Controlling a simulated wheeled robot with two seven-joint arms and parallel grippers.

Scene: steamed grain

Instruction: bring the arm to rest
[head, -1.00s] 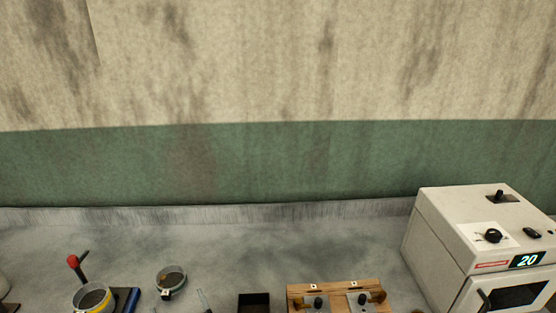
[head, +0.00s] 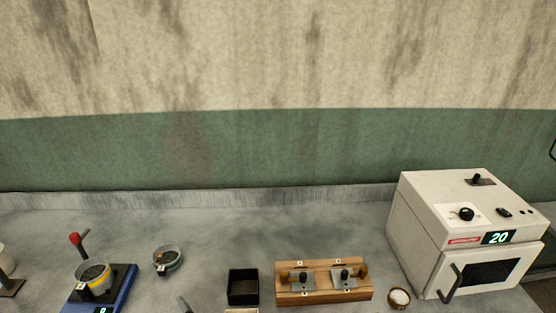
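Neither of my grippers shows in the head view. A small dark piece (head: 552,150) at the far right edge is too cut off to identify. On the grey counter (head: 215,228) stands a white oven-like machine (head: 415,228) at the right, its door shut and its display reading 20.
A black open box (head: 243,288) and a wooden stand with metal plates (head: 322,294) are at the front middle. A small bowl of white stuff (head: 399,299) lies by the machine. A red-tipped lever (head: 75,239) rises behind the scale. The counter's back strip is clear.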

